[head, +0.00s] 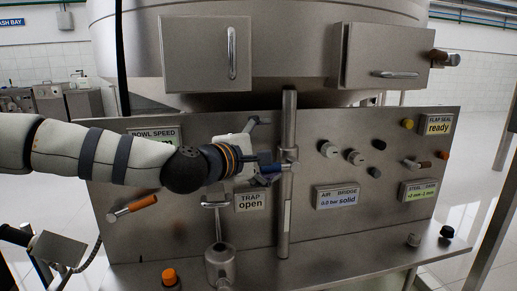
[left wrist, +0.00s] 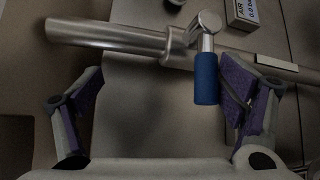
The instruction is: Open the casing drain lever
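A lever with a blue grip (left wrist: 207,78) hangs from a short metal stem on a steel pipe (left wrist: 105,35) in the left wrist view. The same pipe (head: 287,130) stands upright in front of the panel in the head view. No label for this lever is readable. My left gripper (left wrist: 164,78) is open, with the blue grip between its purple-padded fingers, much closer to the right finger. I cannot tell whether that finger touches it. In the head view my left gripper (head: 268,168) is at the pipe and largely hides the lever. My right gripper is not in view.
The steel panel (head: 330,235) carries an orange-handled lever (head: 133,207), a grey T-handled lever (head: 215,203) below my left arm, and several knobs at right. Cabinet boxes (head: 205,55) jut out above.

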